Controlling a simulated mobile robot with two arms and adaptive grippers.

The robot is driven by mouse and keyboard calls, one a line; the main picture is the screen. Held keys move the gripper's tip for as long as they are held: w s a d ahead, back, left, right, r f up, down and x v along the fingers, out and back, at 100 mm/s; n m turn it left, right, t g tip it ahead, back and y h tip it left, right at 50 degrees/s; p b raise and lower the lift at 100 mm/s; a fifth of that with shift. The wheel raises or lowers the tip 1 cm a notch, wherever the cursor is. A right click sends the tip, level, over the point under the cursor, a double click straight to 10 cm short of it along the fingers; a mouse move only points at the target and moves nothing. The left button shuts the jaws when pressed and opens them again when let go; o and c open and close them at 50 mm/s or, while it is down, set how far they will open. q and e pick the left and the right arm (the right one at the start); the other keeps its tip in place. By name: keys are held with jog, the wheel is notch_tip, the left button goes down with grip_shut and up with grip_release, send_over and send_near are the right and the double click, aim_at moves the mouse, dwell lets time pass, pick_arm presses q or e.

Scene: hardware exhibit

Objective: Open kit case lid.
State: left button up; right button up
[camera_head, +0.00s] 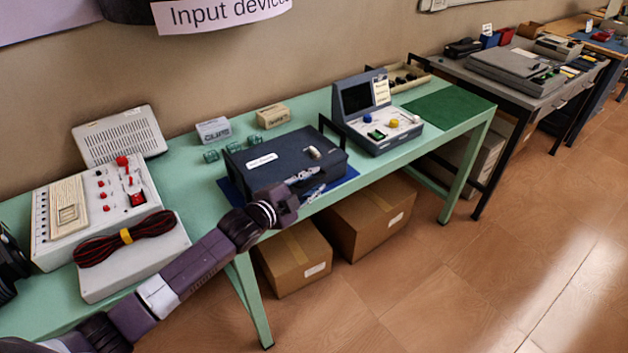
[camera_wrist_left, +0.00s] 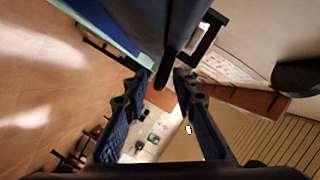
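The kit case (camera_head: 285,165) is a dark blue-grey box with a white label (camera_head: 262,160) on its top. It sits on a blue mat (camera_head: 343,182) on the green table, and its lid looks shut. A small light latch-like piece (camera_head: 313,153) is on top near the right end. My left gripper (camera_head: 311,183) is at the front edge of the case, its fingers apart. In the left wrist view, the gripper (camera_wrist_left: 162,80) is open, with the dark case (camera_wrist_left: 150,20) just beyond the fingertips. I cannot tell whether they touch it. My right gripper is not in view.
Left are a white control panel (camera_head: 90,210) and a red-black cable bundle (camera_head: 125,238). Behind are two small boxes (camera_head: 213,130) (camera_head: 272,116) and teal pieces (camera_head: 210,156). A console (camera_head: 375,112) stands close right of the case. Cardboard boxes (camera_head: 360,220) are under the table.

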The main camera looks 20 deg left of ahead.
pick_arm(q)
jog(key=shift+w, duration=0.2)
grip_shut()
dwell(0.3)
